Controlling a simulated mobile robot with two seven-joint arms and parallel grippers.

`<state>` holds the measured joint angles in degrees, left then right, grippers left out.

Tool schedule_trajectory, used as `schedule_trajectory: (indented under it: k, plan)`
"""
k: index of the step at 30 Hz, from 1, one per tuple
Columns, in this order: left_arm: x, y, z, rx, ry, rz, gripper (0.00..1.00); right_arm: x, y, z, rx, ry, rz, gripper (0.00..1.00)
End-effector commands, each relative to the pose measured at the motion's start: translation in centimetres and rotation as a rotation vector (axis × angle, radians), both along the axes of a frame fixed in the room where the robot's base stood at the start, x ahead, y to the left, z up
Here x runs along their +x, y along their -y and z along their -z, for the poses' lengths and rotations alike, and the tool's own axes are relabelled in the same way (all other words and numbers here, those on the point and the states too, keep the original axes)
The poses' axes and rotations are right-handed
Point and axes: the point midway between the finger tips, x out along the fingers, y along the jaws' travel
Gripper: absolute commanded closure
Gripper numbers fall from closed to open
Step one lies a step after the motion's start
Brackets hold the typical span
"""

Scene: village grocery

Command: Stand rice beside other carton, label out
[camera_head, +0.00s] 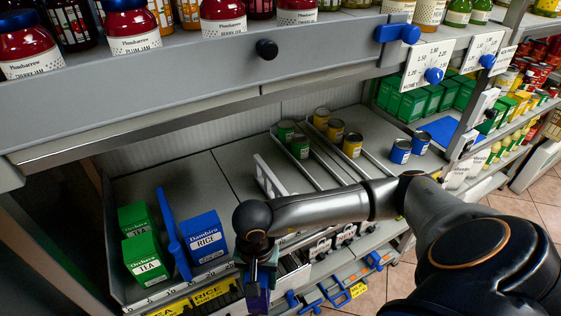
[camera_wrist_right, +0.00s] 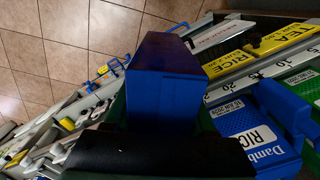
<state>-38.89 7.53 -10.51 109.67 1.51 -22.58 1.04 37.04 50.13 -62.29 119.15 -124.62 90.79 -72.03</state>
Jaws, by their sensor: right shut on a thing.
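My right gripper (camera_head: 259,272) is shut on a blue carton (camera_head: 257,300), just in front of the lower shelf's front edge. In the right wrist view the held carton (camera_wrist_right: 165,85) shows plain blue faces, with no readable label. Another blue carton marked RICE (camera_head: 205,238) stands on the shelf to the left of my gripper, its label facing out. That carton also shows in the right wrist view (camera_wrist_right: 255,130), at the lower right and apart from the held one. My left gripper is not in view.
A blue divider (camera_head: 172,236) separates the rice from green TEA cartons (camera_head: 146,258). A yellow RICE price label (camera_head: 214,292) is on the front rail. Bare shelf (camera_head: 205,178) lies behind the rice. A white divider (camera_head: 268,178) and cans stand right. An upper shelf with jam jars (camera_head: 130,25) overhangs.

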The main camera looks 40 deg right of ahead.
Motion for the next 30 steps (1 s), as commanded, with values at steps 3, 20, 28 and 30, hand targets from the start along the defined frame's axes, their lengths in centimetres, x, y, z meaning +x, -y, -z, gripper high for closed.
schedule_trajectory:
  k: [3, 20, 28, 30]
  plan:
    - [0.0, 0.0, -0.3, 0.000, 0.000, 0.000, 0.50, -0.2, 0.3, -0.5, 0.002, -0.003, 0.279, 1.00]
    - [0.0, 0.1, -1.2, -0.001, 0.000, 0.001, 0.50, -0.9, 1.8, -2.2, -0.001, -0.023, 1.628, 1.00]
    - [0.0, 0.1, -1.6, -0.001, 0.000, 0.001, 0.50, -1.2, 2.6, -3.1, -0.006, -0.028, 2.278, 1.00]
    - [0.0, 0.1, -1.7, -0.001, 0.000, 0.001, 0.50, -1.3, 2.9, -3.3, -0.008, -0.028, 2.446, 1.00]
